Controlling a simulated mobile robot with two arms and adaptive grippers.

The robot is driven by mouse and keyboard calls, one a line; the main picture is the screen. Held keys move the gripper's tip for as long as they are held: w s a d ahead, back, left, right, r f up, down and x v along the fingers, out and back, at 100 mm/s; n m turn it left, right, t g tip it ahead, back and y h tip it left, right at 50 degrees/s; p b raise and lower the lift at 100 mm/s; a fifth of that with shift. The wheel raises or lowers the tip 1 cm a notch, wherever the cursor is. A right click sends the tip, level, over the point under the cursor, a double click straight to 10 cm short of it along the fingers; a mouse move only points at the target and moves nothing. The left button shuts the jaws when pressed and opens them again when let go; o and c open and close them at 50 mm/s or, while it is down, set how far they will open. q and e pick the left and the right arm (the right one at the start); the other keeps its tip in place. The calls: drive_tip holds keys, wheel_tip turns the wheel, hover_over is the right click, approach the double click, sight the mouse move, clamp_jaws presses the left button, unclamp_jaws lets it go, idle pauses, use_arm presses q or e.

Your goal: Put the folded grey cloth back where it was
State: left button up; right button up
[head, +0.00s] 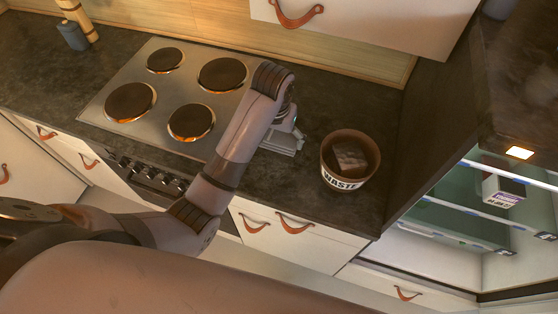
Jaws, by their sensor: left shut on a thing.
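My left gripper (289,122) reaches down over the dark counter, between the stove and the waste bin. It is shut on a light grey, flat, layered thing that looks like the folded grey cloth (281,142). The cloth is at or just above the counter; I cannot tell whether it touches. The wrist and forearm hide part of the gripper and cloth. My right gripper is out of view.
A stove (146,66) with several round hotplates lies left of the cloth. A brown bin (333,178) labelled WASTE, with a dark block inside, stands close on the right. An open fridge (430,221) is further right. A cabinet (367,24) hangs above.

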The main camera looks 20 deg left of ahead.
use_arm(q)
drive_tip(key=p, duration=0.1)
hover_over(279, 163)
drive_tip(key=f, duration=0.5)
drive_tip(key=shift+s+f, duration=0.3)
drive_tip(key=shift+f, duration=0.35)
wheel_tip(279, 163, down, 4)
drive_tip(key=shift+r+p, duration=0.1)
drive_tip(key=shift+p, duration=0.4)
drive_tip(key=shift+f, duration=0.2)
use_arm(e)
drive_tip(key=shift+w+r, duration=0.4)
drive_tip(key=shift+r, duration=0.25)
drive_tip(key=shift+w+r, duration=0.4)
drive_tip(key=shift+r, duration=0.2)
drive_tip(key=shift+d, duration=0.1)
use_arm(q)
drive_tip(key=shift+f, duration=0.2)
drive_tip(key=o, duration=1)
drive_tip(key=shift+o, duration=0.2)
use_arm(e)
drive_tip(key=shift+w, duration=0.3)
